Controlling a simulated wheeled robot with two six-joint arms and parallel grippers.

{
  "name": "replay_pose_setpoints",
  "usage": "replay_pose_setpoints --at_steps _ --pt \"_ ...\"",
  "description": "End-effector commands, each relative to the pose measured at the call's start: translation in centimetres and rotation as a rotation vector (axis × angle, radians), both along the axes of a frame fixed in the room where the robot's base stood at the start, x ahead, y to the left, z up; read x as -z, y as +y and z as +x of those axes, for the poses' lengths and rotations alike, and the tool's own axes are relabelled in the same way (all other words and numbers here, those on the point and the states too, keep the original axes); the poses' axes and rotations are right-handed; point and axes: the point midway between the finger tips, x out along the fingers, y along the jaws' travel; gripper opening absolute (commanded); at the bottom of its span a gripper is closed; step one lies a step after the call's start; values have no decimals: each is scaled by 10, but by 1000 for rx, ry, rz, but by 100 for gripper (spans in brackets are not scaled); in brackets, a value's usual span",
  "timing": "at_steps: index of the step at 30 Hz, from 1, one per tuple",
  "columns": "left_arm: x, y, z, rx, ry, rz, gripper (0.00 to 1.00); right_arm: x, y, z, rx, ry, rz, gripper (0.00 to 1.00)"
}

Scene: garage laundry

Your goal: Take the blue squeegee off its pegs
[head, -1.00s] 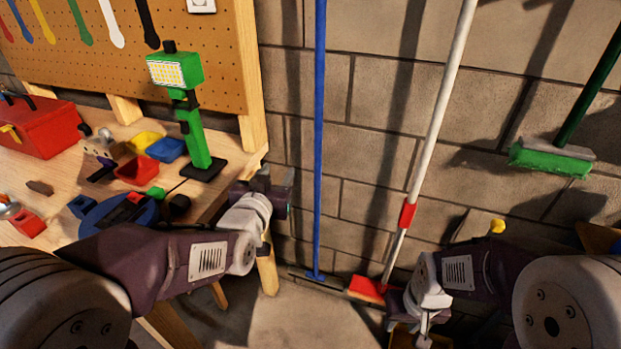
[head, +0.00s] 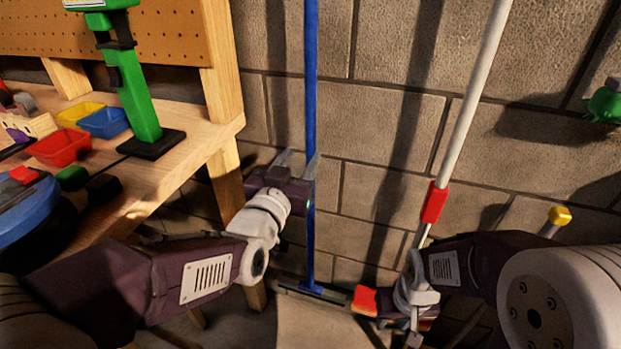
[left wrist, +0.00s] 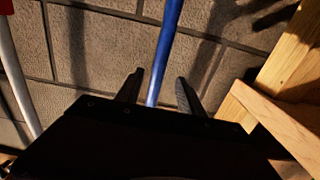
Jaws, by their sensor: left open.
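The blue squeegee (head: 311,90) stands upright against the block wall, its long blue handle running out of the top of the head view. Its dark head (head: 330,293) is low at the foot of the wall. No pegs can be made out. My left gripper (head: 298,163) is open at the handle. In the left wrist view the blue handle (left wrist: 166,45) shows between the two spread fingers (left wrist: 159,86); I cannot tell whether they touch it. My right gripper (head: 392,312) is low, by the red broom head; its fingers are hard to make out.
A white pole with a red collar (head: 434,202) leans to the right, above a red broom head (head: 365,300). A green brush (head: 603,104) hangs far right.

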Motion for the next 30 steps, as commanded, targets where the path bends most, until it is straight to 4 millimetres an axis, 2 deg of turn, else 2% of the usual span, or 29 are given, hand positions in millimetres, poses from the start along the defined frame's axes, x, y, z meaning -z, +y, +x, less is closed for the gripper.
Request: replay_pose_setpoints --at_steps 6,11,16,19,27,30 --pt "2 -10 30 -1 1 0 45 9 0 0 0 0 0 36" --pt "1 -12 36 -1 1 0 45 10 0 0 0 0 0 36" --pt "5 -24 64 -1 0 1 45 24 0 0 0 0 0 36" --pt "2 -27 77 -1 1 1 45 24 0 0 0 0 0 36" --pt "0 -29 82 -1 1 0 45 23 0 0 0 0 0 36" --pt "0 -29 81 -1 1 0 17 23 0 0 0 0 0 36"
